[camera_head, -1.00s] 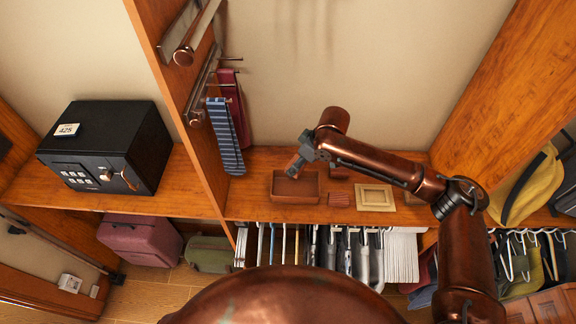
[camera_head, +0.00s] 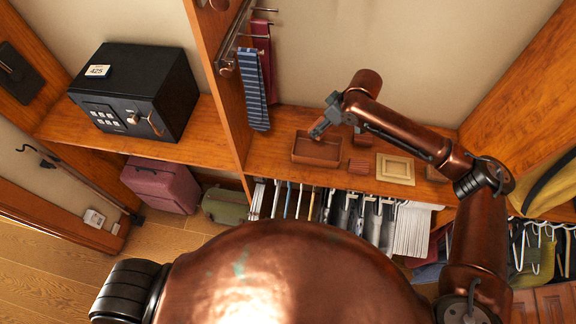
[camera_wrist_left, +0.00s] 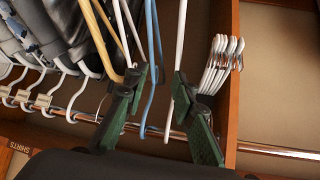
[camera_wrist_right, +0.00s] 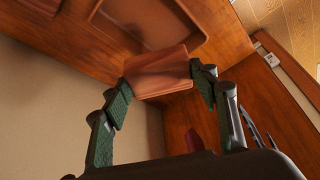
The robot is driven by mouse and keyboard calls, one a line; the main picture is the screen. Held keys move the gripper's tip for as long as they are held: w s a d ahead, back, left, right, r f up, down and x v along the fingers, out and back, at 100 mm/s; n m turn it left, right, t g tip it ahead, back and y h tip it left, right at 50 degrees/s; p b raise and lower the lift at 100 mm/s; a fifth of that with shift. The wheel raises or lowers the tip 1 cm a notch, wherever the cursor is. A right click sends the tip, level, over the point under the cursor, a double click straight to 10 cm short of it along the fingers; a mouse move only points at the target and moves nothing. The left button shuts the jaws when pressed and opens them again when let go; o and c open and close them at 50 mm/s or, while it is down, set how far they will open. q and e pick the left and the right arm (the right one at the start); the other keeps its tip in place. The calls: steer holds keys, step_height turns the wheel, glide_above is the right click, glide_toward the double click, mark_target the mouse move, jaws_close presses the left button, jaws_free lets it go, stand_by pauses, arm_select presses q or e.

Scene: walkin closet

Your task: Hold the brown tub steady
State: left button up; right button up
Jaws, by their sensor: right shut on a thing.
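The right wrist view also shows that tray (camera_wrist_right: 190,12) behind the tub. The inside of the held tub is hidden. My left gripper (camera_wrist_left: 160,85) is open among the hangers, with its fingertips apart and hangers showing between them. It is out of the head view.
On the wooden shelf (camera_head: 276,147) are a small ribbed brown block (camera_head: 358,166) and a cream frame (camera_head: 395,168). A black safe (camera_head: 133,95) stands left of the upright divider.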

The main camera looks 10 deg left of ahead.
arm_select(q)
steer(key=w+d+r+n+t, duration=0.1)
steer(key=w+r+t, duration=0.1)
steer(key=w+r, duration=0.3)
steer(key=w+d+r+n+t+y, duration=0.1)
steer(key=w+r, duration=0.3)
steer(key=r, duration=0.7)
steer(key=w+d+r+n+t+y, duration=0.1)
steer(key=w+d+r+t, duration=0.1)
steer(key=w+r, duration=0.3)
steer(key=shift+w+d+r+t, duration=0.1)
steer(key=shift+d+r+t, duration=0.1)
steer(key=shift+r, duration=0.45)
steer(key=shift+w+d+r+t, duration=0.15)
steer(key=shift+d+r, duration=0.1)
steer(key=shift+r, duration=0.4)
steer(key=shift+w+d+r+t, duration=0.1)
steer(key=shift+d+r, duration=0.1)
steer(key=shift+r, duration=0.45)
steer(key=shift+w, duration=0.3)
steer(key=x, duration=1.1)
steer(key=shift+a+f, duration=0.2)
jaws_close()
